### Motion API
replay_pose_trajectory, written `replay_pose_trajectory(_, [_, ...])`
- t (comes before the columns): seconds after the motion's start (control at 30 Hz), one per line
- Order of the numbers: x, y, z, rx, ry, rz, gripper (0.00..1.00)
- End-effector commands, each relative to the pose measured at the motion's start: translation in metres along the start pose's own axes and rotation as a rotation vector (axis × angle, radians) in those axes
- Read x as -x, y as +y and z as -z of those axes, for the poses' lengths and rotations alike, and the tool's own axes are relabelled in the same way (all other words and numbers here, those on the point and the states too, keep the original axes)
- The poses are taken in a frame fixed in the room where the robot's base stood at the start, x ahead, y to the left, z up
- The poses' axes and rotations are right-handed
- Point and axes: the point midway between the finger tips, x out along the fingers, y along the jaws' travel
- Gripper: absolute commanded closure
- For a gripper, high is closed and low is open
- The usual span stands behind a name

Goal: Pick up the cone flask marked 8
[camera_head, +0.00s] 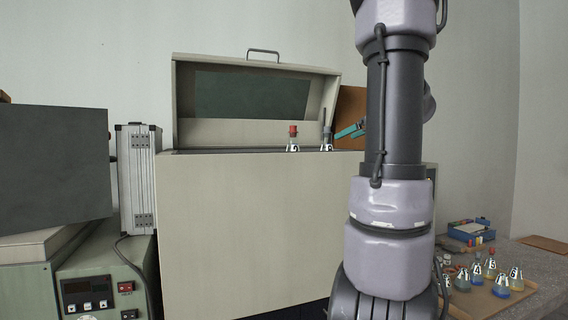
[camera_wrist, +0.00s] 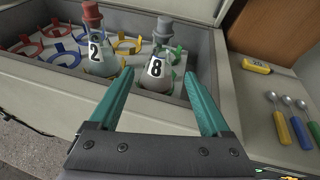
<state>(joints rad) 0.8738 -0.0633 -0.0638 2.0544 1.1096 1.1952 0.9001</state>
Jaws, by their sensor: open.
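The cone flask marked 8 (camera_wrist: 157,72) stands in the open box, in a holder, with a grey stopper on top. In the head view it shows above the box's rim at the right (camera_head: 327,141). The flask marked 2 (camera_wrist: 97,58), with a red stopper, stands to its left, also in the head view (camera_head: 293,143). My gripper (camera_wrist: 165,72) is open, its teal fingers apart, with flask 8 seen between the fingertips. The fingers do not appear to touch it. In the head view one teal fingertip shows beside my arm, near the box's right end.
The box (camera_head: 250,225) has a raised lid (camera_head: 255,70) behind the flasks. To the right lie a yellow labelled tool (camera_wrist: 257,65) and several spoons. A tray of several flasks (camera_head: 530,287) is at far right.

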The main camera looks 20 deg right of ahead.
Motion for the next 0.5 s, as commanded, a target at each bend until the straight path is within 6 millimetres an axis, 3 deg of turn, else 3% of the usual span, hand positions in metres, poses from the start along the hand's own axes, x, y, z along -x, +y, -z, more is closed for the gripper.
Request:
replay_pose_trajectory(0.1, [-0.002,-0.014,-0.001,-0.046,-0.02,0.021,0.19])
replay_pose_trajectory(0.3, [-0.035,-0.014,-0.001,-0.047,-0.02,0.019,0.19])
replay_pose_trajectory(0.5, [-0.053,-0.013,-0.002,-0.045,-0.02,0.019,0.19])
